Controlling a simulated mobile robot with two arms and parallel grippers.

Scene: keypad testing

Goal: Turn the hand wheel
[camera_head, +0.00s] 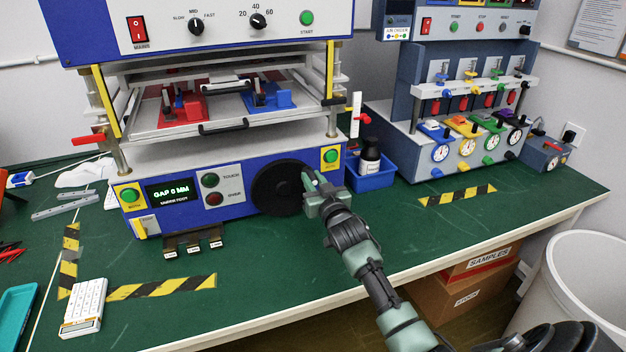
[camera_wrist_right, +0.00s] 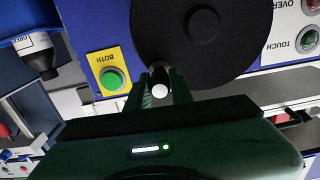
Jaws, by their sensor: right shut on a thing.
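The black hand wheel (camera_head: 277,190) sits on the front of the blue test machine (camera_head: 235,213), right of the TOUCH and OVER lamps. In the right wrist view the wheel (camera_wrist_right: 205,35) fills the top, with a round hub in its middle. My right gripper (camera_head: 312,186) is at the wheel's right edge. In the right wrist view my right gripper (camera_wrist_right: 160,88) is shut on the wheel's handle (camera_wrist_right: 160,90), whose pale round end shows between the fingers. The machine's display (camera_head: 171,191) reads GAP 0 MM. My left gripper is not in view.
A green button (camera_head: 330,155) on a yellow plate is just above my right gripper. A blue bin (camera_head: 370,177) with a bottle (camera_head: 370,157) stands to the right. A white keypad (camera_head: 84,307) lies at the front left. The green bench (camera_head: 290,265) is clear in front.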

